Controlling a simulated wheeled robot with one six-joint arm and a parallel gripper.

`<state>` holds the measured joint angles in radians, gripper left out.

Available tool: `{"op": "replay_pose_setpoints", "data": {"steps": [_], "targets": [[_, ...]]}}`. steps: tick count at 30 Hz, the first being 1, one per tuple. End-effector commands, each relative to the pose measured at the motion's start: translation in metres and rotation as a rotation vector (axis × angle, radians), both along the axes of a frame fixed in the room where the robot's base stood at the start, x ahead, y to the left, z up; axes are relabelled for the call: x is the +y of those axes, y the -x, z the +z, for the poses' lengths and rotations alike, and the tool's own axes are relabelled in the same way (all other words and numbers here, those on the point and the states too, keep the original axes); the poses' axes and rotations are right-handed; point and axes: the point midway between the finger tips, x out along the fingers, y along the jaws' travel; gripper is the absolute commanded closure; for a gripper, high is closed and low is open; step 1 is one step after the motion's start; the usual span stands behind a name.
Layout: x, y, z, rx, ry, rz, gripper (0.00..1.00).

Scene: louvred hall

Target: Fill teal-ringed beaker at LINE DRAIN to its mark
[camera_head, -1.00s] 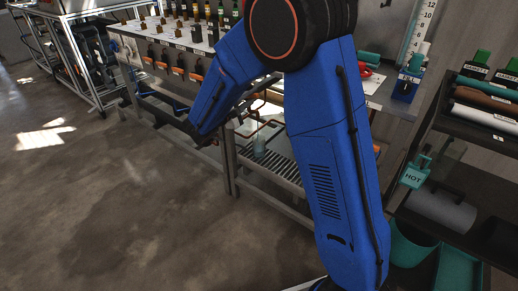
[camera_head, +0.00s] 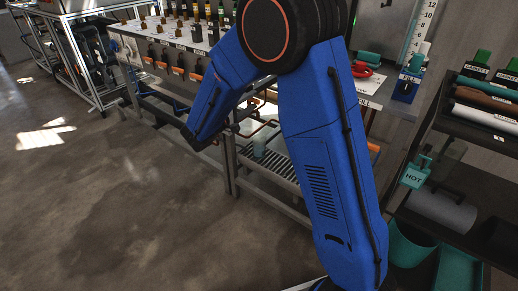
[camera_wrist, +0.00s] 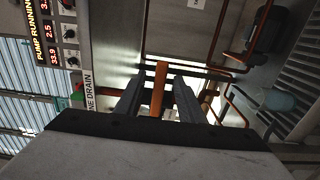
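In the wrist view my gripper (camera_wrist: 158,92) is open, with a finger on each side of an orange lever (camera_wrist: 159,84). Gaps show between the lever and both fingers, and I cannot tell how deep the lever sits between them. A LINE DRAIN label (camera_wrist: 90,92) is left of the fingers. A pale teal beaker (camera_wrist: 272,99) is to the right, near copper pipes. In the head view the beaker (camera_head: 259,146) stands on the slatted rack of the bench; its ring and mark are too small to make out. My arm hides my gripper there.
Orange-handled valves (camera_head: 180,72) line the bench front. A pump display (camera_wrist: 45,35) is at upper left in the wrist view. A dark shelf cart with a HOT tag (camera_head: 414,174) and a teal bin (camera_head: 408,246) stand at right. The floor at left is clear.

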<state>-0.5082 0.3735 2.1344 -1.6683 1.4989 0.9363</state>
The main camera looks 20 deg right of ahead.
Motion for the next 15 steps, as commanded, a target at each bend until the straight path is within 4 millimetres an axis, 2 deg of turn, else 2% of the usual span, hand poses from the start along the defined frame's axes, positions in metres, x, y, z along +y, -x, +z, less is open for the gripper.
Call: {"op": "replay_pose_setpoints", "data": {"steps": [15], "targets": [[0.04, 0.029, 0.0, -0.001, 0.001, 0.001, 0.64]]}}
